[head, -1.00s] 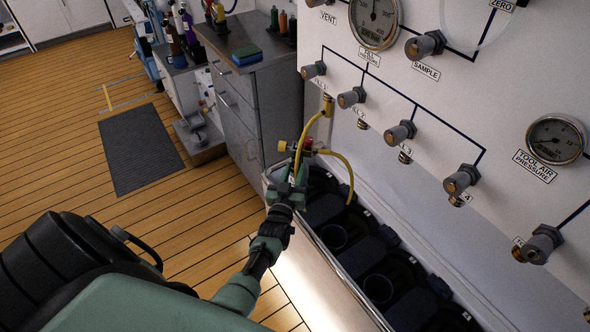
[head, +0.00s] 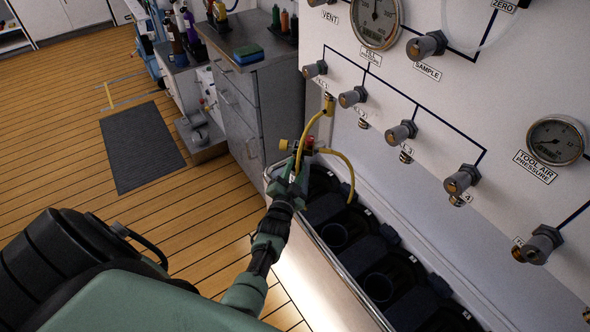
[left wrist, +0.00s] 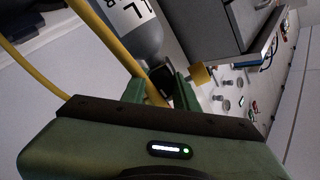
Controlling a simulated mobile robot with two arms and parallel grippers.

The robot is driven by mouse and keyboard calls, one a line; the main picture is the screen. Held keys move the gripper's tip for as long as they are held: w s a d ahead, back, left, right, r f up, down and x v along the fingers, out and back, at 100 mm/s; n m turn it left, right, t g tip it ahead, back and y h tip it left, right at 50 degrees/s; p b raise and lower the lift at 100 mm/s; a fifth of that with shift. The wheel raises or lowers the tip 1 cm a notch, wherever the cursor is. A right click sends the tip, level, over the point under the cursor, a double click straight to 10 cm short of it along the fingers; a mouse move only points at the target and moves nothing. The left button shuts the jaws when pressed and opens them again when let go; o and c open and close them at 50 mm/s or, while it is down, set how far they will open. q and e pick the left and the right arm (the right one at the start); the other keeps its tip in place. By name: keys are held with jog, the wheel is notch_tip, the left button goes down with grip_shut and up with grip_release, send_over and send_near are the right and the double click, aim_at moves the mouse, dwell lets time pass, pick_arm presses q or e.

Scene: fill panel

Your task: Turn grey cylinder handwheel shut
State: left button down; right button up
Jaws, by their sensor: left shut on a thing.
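In the left wrist view the grey cylinder (left wrist: 143,28) with black lettering on a white band stands just past my fingers. A dark handwheel (left wrist: 161,77) shows between the two green fingers of my left gripper (left wrist: 160,88), which is shut on it. The fingers cover part of the wheel. The cylinder itself is mostly hidden there. My right gripper is in neither view.
A yellow hose (head: 343,160) curves beside the gripper. The white panel (head: 460,110) with gauges and several knobs rises at the right. The rack (head: 345,268) holds dark cylinder places below it. A grey cabinet (head: 243,115) stands close behind.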

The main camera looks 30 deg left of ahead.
pick_arm(q)
jog(key=shift+m, duration=0.6)
jog(key=c, duration=1.1)
grip_release()
jog(key=p+v, duration=0.3)
jog(key=v, duration=0.5)
jog(key=shift+a+p, duration=0.1)
jog(key=shift+p, duration=0.2)
jog(key=shift+a+r, duration=0.1)
